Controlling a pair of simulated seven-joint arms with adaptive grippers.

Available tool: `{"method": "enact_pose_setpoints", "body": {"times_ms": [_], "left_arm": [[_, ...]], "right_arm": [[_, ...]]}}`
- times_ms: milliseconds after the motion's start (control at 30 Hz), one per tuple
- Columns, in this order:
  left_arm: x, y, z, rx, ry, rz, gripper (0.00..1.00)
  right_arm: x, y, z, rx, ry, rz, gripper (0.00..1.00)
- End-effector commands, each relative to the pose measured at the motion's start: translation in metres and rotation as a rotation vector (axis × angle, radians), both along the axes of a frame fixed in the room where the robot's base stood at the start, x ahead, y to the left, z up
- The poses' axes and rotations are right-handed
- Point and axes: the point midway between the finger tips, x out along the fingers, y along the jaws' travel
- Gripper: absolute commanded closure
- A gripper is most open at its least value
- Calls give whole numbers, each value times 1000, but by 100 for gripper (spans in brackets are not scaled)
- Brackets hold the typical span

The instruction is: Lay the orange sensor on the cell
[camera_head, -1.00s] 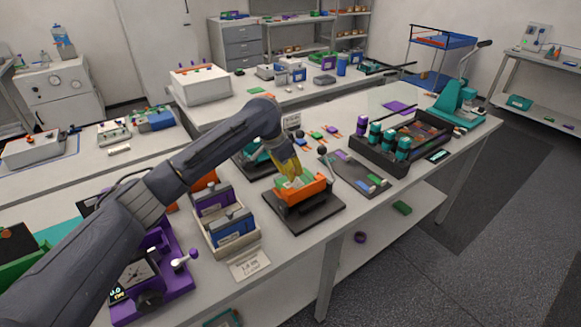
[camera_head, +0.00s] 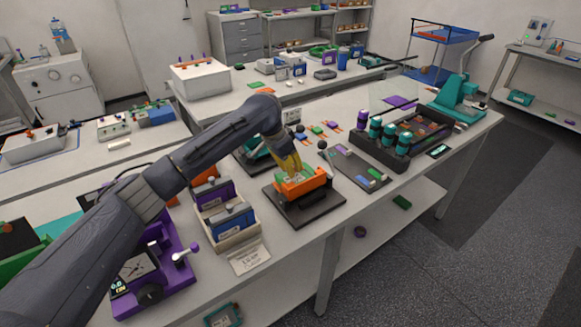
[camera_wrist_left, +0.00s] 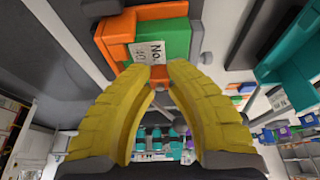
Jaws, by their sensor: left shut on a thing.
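The cell is a green block with a white label (camera_wrist_left: 150,52), seated in an orange holder (camera_wrist_left: 115,35) in the left wrist view. In the head view the orange holder (camera_head: 308,187) stands on a black base plate (camera_head: 325,206). My left gripper (camera_head: 290,173) points down at the holder, its yellow fingertips at the cell. In the left wrist view the left gripper (camera_wrist_left: 165,72) is shut on the small orange sensor (camera_wrist_left: 160,74), which shows between the fingertips by the label's edge. I cannot tell whether the sensor touches the cell. My right gripper is not in view.
A wooden tray (camera_head: 245,236) with blue and purple boxes stands left of the base plate. A dark board (camera_head: 350,165) with coloured pieces and a black rack (camera_head: 372,152) with teal cylinders lie to the right. Small coloured parts (camera_head: 317,130) lie behind the gripper.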

Motion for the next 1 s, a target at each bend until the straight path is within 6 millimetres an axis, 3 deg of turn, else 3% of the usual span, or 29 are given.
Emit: {"method": "enact_pose_setpoints", "body": {"times_ms": [333,1000], "left_arm": [[0,0,-11,0,1,0,100],[0,0,-14,1,1,0,100]], "right_arm": [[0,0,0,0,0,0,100],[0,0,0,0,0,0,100]]}}
